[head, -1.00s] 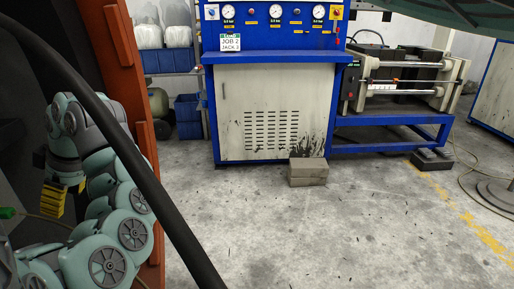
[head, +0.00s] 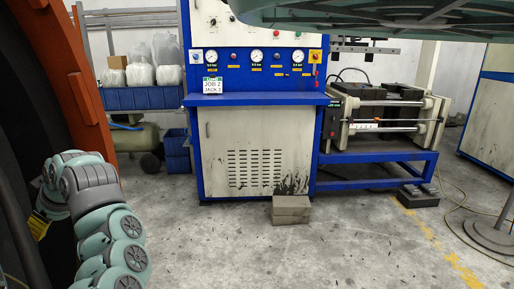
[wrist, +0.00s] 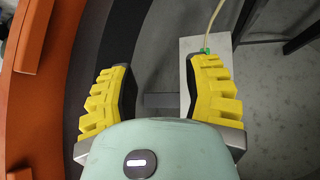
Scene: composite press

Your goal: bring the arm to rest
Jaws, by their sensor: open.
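My gripper (wrist: 158,95) shows in the wrist view with its two yellow ribbed fingers apart and nothing between them. In the head view my gripper (head: 40,222) is at the lower left, with only a bit of yellow finger visible beside the teal and grey arm links. It hangs close to the dark inside of a large orange-rimmed structure (head: 92,95). Most of the fingers are hidden there by my own arm.
A blue and white control cabinet (head: 245,150) with gauges and a job sign (head: 213,86) stands ahead. A grey block (head: 291,209) lies before it. A blue-framed press bench (head: 380,160) stands right. Concrete floor (head: 330,250) in front is clear. A hose (wrist: 212,25) shows in the wrist view.

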